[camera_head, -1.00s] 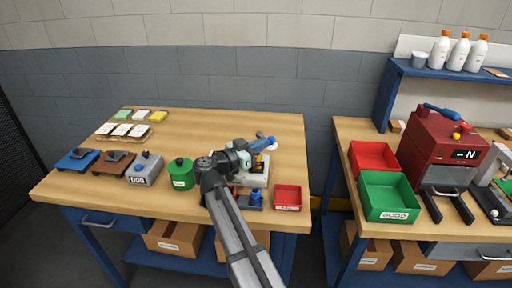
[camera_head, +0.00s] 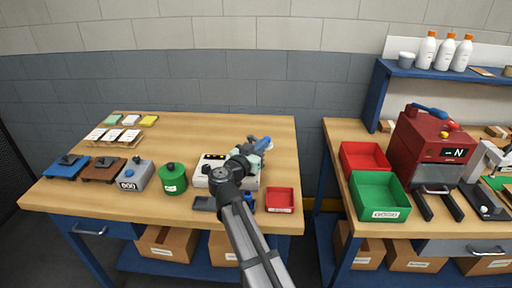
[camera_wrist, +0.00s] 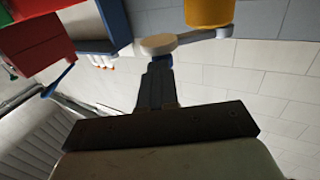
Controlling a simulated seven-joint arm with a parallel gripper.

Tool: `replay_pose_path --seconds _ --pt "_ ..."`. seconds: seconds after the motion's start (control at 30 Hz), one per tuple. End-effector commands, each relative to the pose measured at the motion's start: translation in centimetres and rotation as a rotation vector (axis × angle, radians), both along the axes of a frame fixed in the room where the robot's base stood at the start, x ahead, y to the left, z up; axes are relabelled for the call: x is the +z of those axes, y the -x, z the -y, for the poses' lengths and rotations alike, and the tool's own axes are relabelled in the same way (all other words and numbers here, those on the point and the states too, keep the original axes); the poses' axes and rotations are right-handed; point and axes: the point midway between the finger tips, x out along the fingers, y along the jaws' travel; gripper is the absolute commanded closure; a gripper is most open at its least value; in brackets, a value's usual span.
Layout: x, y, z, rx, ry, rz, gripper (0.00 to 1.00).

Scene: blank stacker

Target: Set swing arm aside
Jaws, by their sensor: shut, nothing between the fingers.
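The white stacker unit (camera_head: 203,178), with a dark display (camera_head: 214,156), sits on the left bench, partly hidden behind my arm. My gripper (camera_head: 264,144) is shut and empty over the unit's back right side. In the wrist view, my closed fingers (camera_wrist: 157,82) point at a pale round disc (camera_wrist: 158,45). The disc sits on a thin pale arm (camera_wrist: 203,35) that runs right toward a yellow cylinder (camera_wrist: 208,10); this looks like the swing arm. The fingertips overlap the disc's lower edge; I cannot tell whether they touch it.
A green canister (camera_head: 172,181) and a grey box (camera_head: 135,178) stand left of the unit. A red tray (camera_head: 280,202) lies to its right. The back middle of the left bench is clear. Red (camera_head: 364,157) and green (camera_head: 379,196) bins stand on the right bench.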

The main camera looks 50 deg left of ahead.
Motion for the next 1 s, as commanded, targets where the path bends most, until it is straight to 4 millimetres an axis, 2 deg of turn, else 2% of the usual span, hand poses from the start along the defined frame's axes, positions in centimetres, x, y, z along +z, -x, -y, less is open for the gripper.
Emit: replay_pose_path --seconds 0.17,0.4,1.0 --pt "0.0 -1.1 0.3 0.034 0.001 -0.002 1.00" --pt "-0.1 -2.4 0.8 0.240 0.001 -0.003 1.00" --pt "0.0 -5.1 0.2 0.543 0.000 -0.001 1.00"
